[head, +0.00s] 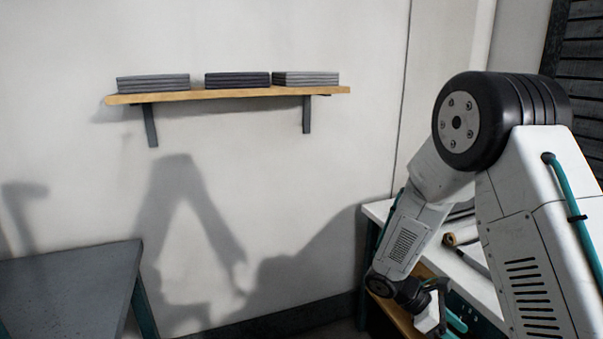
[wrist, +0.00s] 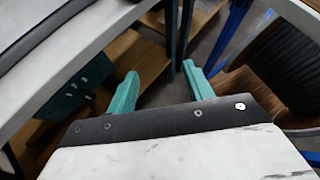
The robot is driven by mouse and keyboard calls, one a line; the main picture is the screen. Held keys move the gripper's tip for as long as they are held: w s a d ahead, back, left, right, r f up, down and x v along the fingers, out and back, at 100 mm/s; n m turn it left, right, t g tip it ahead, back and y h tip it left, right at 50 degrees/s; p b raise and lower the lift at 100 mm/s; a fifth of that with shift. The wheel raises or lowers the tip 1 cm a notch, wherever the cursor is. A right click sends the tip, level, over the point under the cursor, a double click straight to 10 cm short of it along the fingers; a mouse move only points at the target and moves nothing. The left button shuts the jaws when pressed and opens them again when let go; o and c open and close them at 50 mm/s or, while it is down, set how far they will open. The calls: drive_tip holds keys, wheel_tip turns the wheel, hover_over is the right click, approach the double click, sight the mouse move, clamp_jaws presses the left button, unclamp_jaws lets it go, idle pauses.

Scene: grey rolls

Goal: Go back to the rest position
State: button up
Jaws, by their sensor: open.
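My gripper (wrist: 159,71) shows in the wrist view with its two teal fingers spread apart. Nothing is between the fingers; a gap with dark floor and wood shows behind them. In the head view my arm reaches down from the right side, and the gripper is low beside the white-topped table (head: 376,209). Its fingers are only partly visible there at the bottom edge.
A brown roll (head: 450,240) lies on the white table behind my arm. A wooden wall shelf (head: 230,93) holds several grey stacks. A grey table (head: 75,285) stands at the lower left. In the wrist view, a blue post (wrist: 230,35) stands upper right.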

drive_tip(key=s+a+r+m+t+y, duration=0.2)
drive_tip(key=s+r+m+y, duration=0.1)
drive_tip(key=s+r, duration=0.4)
drive_tip(key=s+a+r+m+t+y, duration=0.2)
drive_tip(key=s+r+m, duration=0.4)
drive_tip(key=r, duration=0.3)
drive_tip(key=s+a+r+m+t+y, duration=0.3)
drive_tip(key=s+a+r+m+y, duration=0.1)
drive_tip(key=s+r, duration=0.4)
drive_tip(key=shift+s+a+r+m+y, duration=0.25)
drive_tip(key=shift+r+m+y, duration=0.25)
drive_tip(key=shift+y, duration=0.2)
drive_tip(key=shift+f, duration=0.1)
